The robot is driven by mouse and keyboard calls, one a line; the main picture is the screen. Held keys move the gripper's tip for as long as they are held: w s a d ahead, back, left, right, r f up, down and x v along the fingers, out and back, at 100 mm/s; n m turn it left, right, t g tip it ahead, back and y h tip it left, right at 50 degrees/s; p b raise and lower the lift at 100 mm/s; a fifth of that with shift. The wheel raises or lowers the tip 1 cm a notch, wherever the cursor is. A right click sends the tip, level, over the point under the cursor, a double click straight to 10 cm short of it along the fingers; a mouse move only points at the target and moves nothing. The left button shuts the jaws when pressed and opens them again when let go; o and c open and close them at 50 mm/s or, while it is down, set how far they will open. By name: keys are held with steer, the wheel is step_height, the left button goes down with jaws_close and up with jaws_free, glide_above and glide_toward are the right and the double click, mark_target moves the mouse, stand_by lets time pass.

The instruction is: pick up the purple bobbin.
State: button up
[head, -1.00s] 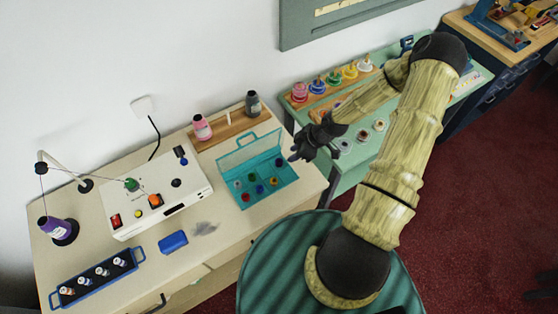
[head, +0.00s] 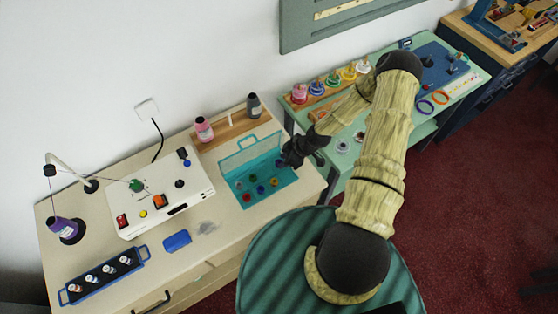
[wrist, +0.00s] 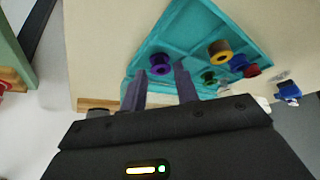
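The purple bobbin (wrist: 160,64) lies in a compartment of the teal case (wrist: 190,22) in the wrist view. My gripper (wrist: 160,82) is open, with one finger on each side of the line to the bobbin. The bobbin shows just beyond and between the fingertips, with nothing held. In the head view my gripper (head: 290,160) is over the right end of the open teal case (head: 238,198). I cannot tell there whether the fingers touch the case.
Other bobbins in the case are yellow (wrist: 220,52), blue (wrist: 238,62), red (wrist: 250,70) and green (wrist: 208,77). The raised clear lid (head: 246,147) stands behind. A green table (head: 365,150) stands at the right.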

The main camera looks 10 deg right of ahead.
steer(key=shift+x, duration=0.8)
steer(key=shift+c, duration=0.4)
steer(key=c, duration=0.5)
